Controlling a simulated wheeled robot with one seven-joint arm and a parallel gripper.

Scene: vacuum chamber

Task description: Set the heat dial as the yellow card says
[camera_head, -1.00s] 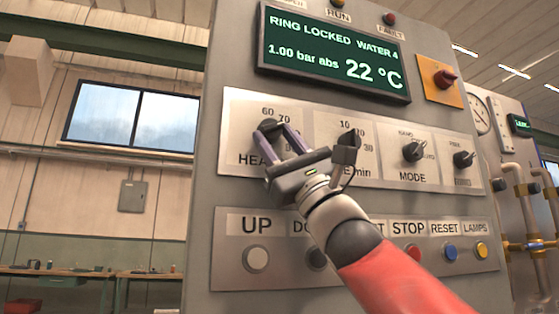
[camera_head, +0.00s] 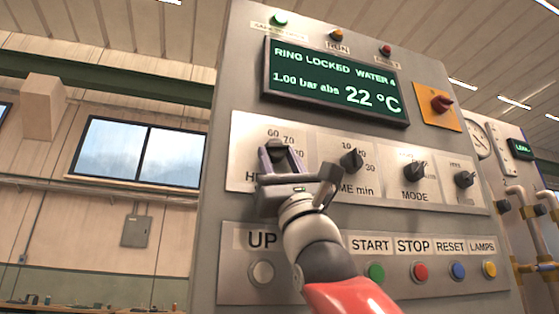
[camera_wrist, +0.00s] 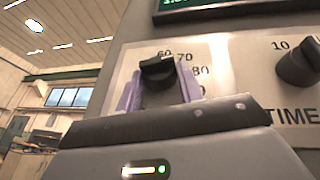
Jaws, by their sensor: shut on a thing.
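The heat dial (camera_head: 277,149) is a black knob on the upper-left plate of the grey control panel. The marks 60, 70 and 80 show around its top and right in the wrist view, where the knob (camera_wrist: 158,72) sits between two purple finger pads. My gripper (camera_head: 280,155) is shut on the heat dial, one finger on each side. The gripper hides most of the HEAT label and the lower scale. No yellow card shows in these frames.
To the right are the TIME knob (camera_head: 351,159), the MODE knob (camera_head: 414,171) and another black knob (camera_head: 464,180). A row of buttons, with green START (camera_head: 375,272) and red STOP (camera_head: 420,271), lies below. The display (camera_head: 337,82) above reads 22 °C, RING LOCKED.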

